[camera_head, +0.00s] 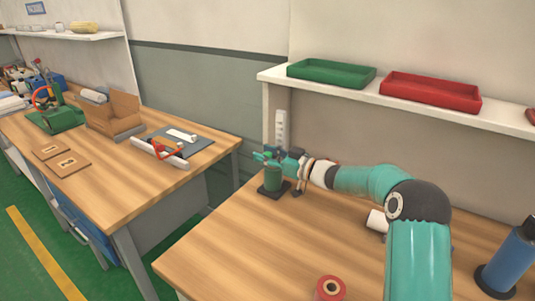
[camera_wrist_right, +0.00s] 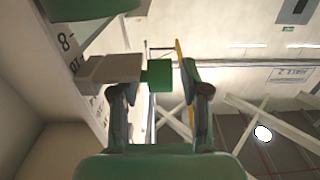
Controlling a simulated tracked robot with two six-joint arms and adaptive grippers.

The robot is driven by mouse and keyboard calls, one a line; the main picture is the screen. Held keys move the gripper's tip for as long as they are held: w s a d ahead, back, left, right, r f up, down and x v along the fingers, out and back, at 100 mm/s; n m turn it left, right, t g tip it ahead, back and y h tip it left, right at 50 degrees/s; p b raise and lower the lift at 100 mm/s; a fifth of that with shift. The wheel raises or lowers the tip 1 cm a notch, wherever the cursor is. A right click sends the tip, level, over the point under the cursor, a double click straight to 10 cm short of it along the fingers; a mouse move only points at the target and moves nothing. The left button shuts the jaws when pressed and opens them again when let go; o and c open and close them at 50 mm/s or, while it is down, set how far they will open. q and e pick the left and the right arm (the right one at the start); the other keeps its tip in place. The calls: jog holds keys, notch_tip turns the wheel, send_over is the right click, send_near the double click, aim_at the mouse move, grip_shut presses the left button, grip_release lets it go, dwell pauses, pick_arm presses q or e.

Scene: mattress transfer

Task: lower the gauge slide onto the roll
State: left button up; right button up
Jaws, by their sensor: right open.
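A green roll (camera_head: 272,179) stands upright on the dark base (camera_head: 263,190) of a gauge at the near table's back left edge. The gauge's pale upright scale (camera_head: 281,128) rises behind it. My right gripper (camera_head: 266,157) is just above the roll, its arm reaching in from the right. In the right wrist view, the gauge slide (camera_wrist_right: 108,69) is a grey bar with a green block. The block lies between the fingers of my open right gripper (camera_wrist_right: 155,85); whether a finger touches it I cannot tell. The roll (camera_wrist_right: 95,8) shows at that view's top. My left gripper is not seen.
A shelf (camera_head: 425,112) with green and red trays is behind. A second table (camera_head: 110,190) stands left across a gap.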

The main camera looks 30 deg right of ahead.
grip_shut()
jog(key=shift+f, duration=0.1)
notch_tip(320, 180, down, 4)
jog(key=shift+r+b, duration=0.15)
jog(key=shift+b, duration=0.7)
grip_release()
jog(key=shift+s+d, duration=0.1)
jog(key=shift+s, duration=0.05)
